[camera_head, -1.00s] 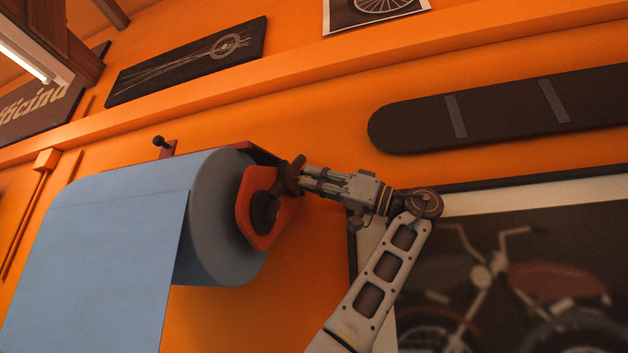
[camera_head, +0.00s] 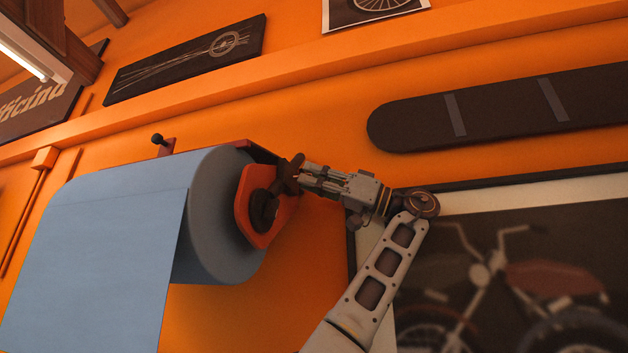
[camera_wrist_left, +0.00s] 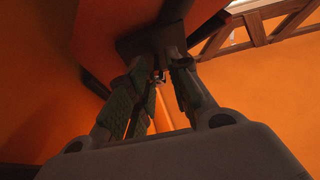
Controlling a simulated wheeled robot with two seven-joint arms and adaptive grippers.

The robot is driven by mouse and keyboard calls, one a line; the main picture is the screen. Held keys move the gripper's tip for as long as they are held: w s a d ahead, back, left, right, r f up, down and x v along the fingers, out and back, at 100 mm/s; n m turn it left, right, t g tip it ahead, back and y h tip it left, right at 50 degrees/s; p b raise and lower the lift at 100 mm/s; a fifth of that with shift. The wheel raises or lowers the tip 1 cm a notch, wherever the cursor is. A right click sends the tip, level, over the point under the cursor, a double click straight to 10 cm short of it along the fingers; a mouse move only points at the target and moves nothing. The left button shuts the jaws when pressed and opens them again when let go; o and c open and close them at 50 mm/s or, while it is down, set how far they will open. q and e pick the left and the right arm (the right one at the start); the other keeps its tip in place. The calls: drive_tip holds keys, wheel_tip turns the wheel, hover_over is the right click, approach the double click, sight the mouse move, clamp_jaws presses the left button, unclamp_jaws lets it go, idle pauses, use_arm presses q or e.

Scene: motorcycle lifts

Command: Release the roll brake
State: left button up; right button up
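A large blue paper roll (camera_head: 215,225) hangs on the orange wall with a loose sheet down its front. Its red-orange end plate (camera_head: 243,215) faces right and has a dark round hub (camera_head: 262,210). A dark brown brake handle (camera_head: 288,175) stands at the hub's upper right. My left gripper (camera_head: 304,176) reaches it from the right, its fingertips at the handle. In the left wrist view, its two fingers (camera_wrist_left: 160,72) converge on either side of the dark handle (camera_wrist_left: 150,42) and appear closed on it. The exact contact is shadowed. My right gripper is not in view.
A dark knob on a red bracket (camera_head: 160,143) stands behind the roll's top. A framed motorcycle picture (camera_head: 510,265) is behind my arm at the right. A dark rounded board (camera_head: 500,108) hangs above. Bare orange wall lies below the roll's right end.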

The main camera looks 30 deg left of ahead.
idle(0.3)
use_arm(q)
drive_tip(key=shift+d, duration=0.1)
drive_tip(key=v, duration=0.7)
drive_tip(key=shift+d, duration=0.15)
idle(0.5)
drive_tip(key=shift+w+f, duration=0.2)
idle(0.5)
